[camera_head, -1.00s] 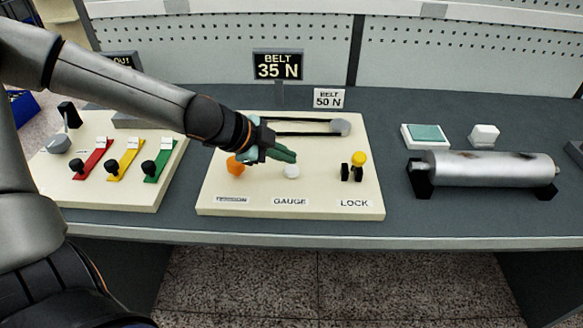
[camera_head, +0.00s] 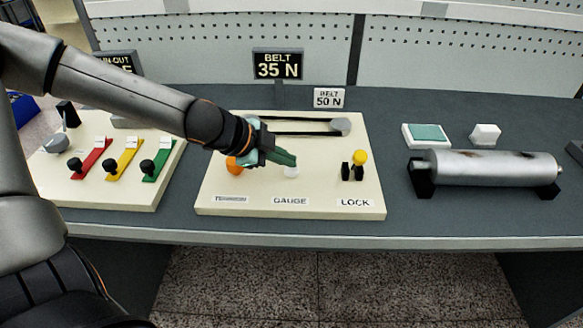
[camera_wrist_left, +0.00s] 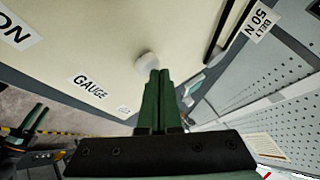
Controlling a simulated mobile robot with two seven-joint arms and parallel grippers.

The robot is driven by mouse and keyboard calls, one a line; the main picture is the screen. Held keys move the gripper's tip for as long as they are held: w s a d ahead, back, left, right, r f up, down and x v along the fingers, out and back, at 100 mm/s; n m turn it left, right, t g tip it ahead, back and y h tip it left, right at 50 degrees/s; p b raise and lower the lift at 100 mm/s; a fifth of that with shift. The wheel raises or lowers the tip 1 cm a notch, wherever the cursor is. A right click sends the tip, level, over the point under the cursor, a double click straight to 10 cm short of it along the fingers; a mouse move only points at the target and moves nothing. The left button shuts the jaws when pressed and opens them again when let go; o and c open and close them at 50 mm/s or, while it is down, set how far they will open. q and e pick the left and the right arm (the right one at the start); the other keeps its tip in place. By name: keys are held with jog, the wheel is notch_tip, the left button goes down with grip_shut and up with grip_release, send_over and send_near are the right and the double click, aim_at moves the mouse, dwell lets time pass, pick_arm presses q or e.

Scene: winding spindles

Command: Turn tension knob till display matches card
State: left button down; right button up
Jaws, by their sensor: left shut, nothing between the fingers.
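The display (camera_head: 278,65) reads BELT 35 N. The card (camera_head: 329,98) reads BELT 50 N and also shows in the left wrist view (camera_wrist_left: 262,20). The orange tension knob (camera_head: 235,166) stands on the cream panel (camera_head: 330,190) above the TENSION label, partly behind my left gripper. My left gripper (camera_head: 285,158) is shut and empty, over the panel to the right of the orange knob. Its fingertips are by the white gauge button (camera_head: 291,172); in the left wrist view they reach close to this button (camera_wrist_left: 147,62). Whether they touch it I cannot tell.
The panel also has a belt on pulleys (camera_head: 340,126) and a yellow-topped lock lever (camera_head: 359,158). A left panel (camera_head: 100,194) holds red, yellow and green levers. A metal roller (camera_head: 490,168) on black supports, a green pad (camera_head: 426,133) and a white block (camera_head: 486,134) are right.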

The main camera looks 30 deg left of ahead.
aim_at(286, 170)
pick_arm(q)
jog(key=shift+f, duration=0.3)
jog(key=shift+r, duration=0.1)
dwell(0.4)
jog(key=shift+r+p, duration=0.7)
jog(key=shift+r, duration=0.1)
notch_tip(286, 170, up, 5)
jog(key=p, duration=0.5)
jog(key=shift+r, duration=0.1)
dwell(0.5)
